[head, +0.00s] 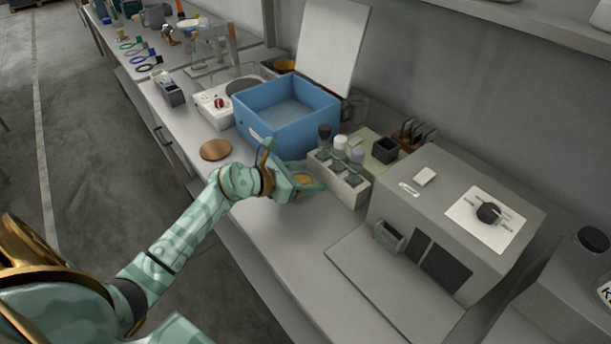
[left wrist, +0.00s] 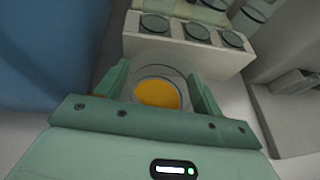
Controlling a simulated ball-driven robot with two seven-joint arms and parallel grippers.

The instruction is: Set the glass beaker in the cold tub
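The glass beaker (left wrist: 158,92) with orange-yellow contents sits between the fingers of my left gripper (left wrist: 160,88) in the left wrist view. The fingers lie against its two sides, so the gripper looks shut on it. In the head view the beaker (head: 303,179) is mostly hidden by my left gripper (head: 308,184), low over or at the bench. The cold tub (head: 268,140) is the blue open box just behind and left of the gripper, its white lid raised at the back. My right gripper is not in view.
A white rack (head: 348,190) with dark- and light-capped bottles stands close right of the gripper. A grey boxy machine (head: 400,205) is further right. A round wooden disc (head: 215,149) lies left of the tub. A white stirrer plate (head: 212,106) stands beyond it. The front bench is clear.

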